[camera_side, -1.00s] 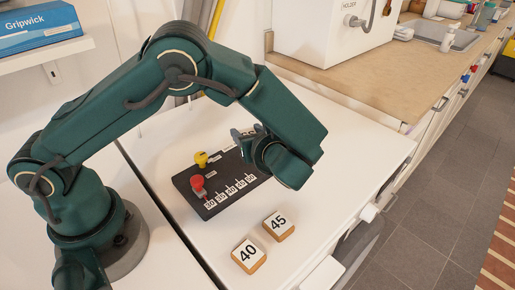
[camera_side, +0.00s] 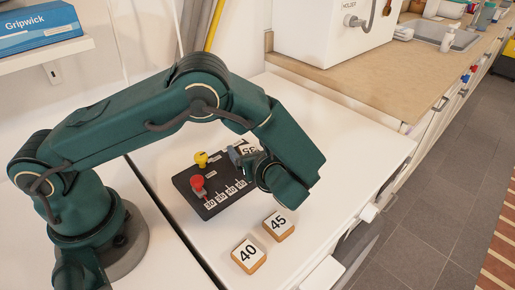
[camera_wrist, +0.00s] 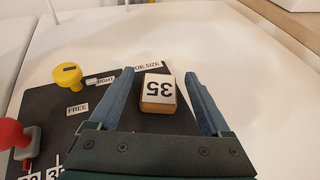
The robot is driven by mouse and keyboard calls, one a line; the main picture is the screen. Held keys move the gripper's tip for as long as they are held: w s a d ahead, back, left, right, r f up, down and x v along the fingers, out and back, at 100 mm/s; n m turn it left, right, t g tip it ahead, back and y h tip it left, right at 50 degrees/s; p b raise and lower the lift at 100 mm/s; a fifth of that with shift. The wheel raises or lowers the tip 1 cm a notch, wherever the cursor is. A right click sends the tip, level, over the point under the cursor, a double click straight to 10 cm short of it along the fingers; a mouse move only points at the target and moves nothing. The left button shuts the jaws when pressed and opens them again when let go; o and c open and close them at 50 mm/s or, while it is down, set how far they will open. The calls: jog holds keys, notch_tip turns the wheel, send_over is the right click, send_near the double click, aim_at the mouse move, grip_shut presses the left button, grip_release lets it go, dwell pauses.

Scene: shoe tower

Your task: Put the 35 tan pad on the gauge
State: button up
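The tan 35 pad (camera_wrist: 158,96), a small block with a white top marked 35, sits between the two fingers of my gripper (camera_wrist: 159,74) in the wrist view. Gaps show on both sides of it, so the gripper is open around it. In the side view the pad (camera_side: 248,147) shows partly behind my gripper (camera_side: 243,157), near the far right end of the gauge. The gauge (camera_side: 187,182) is a dark board with a row of size numbers, a red knob (camera_side: 197,184) and a yellow knob (camera_side: 201,158). I cannot tell whether the pad touches the board.
A 40 pad (camera_side: 248,256) and a 45 pad (camera_side: 278,225) lie on the white top in front of the gauge. The white top (camera_side: 350,165) is clear to the right. A white box (camera_side: 320,35) stands on the wooden counter (camera_side: 400,85) behind.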

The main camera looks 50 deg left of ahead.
jog(key=shift+r, duration=0.1)
jog(key=shift+s+d+r, duration=0.1)
jog(key=shift+d+r, duration=0.1)
jog(key=shift+d, duration=0.05)
jog(key=v, duration=1)
jog(key=shift+d+r, duration=0.1)
jog(key=shift+d, duration=0.05)
jog(key=shift+s+d+r, duration=0.1)
jog(key=shift+d, duration=0.2)
jog(key=shift+r, duration=0.2)
jog(key=s+a+r+n+h, duration=0.3)
jog(key=s+n+h, duration=0.3)
jog(key=n, duration=0.5)
jog(key=s+a+r+n+h, duration=0.4)
jog(key=s+r+n+h, duration=0.1)
jog(key=n, duration=0.6)
jog(key=shift+s+r+h, duration=0.35)
jog(key=shift+s+h, duration=0.45)
jog(key=shift+s, duration=0.05)
